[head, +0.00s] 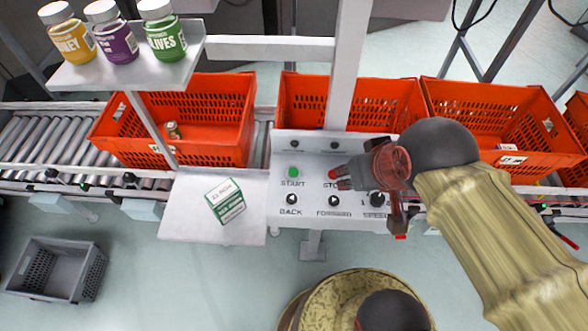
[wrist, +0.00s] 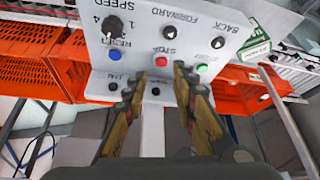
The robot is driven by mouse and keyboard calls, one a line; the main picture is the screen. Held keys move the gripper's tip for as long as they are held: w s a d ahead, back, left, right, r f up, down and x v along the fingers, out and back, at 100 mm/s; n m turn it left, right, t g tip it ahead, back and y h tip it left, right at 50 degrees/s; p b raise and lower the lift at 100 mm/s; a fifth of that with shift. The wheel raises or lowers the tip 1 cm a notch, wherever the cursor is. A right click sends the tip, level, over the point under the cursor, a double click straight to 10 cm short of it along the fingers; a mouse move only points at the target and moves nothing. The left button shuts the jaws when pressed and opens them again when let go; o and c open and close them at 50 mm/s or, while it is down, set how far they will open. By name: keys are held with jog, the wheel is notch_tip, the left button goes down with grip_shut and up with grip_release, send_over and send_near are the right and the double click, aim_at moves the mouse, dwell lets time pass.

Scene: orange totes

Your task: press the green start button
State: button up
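The green start button (head: 293,172) is on the left of a white control panel (head: 315,215), above the word START. It also shows in the wrist view (wrist: 202,69), where the panel appears upside down, just beyond the right fingertip. The red stop button (head: 333,174) is to its right, partly covered by my fingers in the head view. My gripper (head: 343,179) is over the panel, to the right of the green button. In the wrist view my gripper (wrist: 159,76) is open and empty, its fingers apart on either side of the red button. Contact with the panel cannot be told.
Black back and forward buttons (head: 291,199) and a speed knob (head: 377,199) sit lower on the panel. A grey post (head: 348,70) rises behind it. Orange totes (head: 215,120) line the roller conveyor (head: 50,145). A green-and-white box (head: 225,201) lies on the left shelf.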

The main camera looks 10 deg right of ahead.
jog(key=c, duration=0.3)
jog(key=c, duration=0.4)
grip_shut()
dwell(1.0)
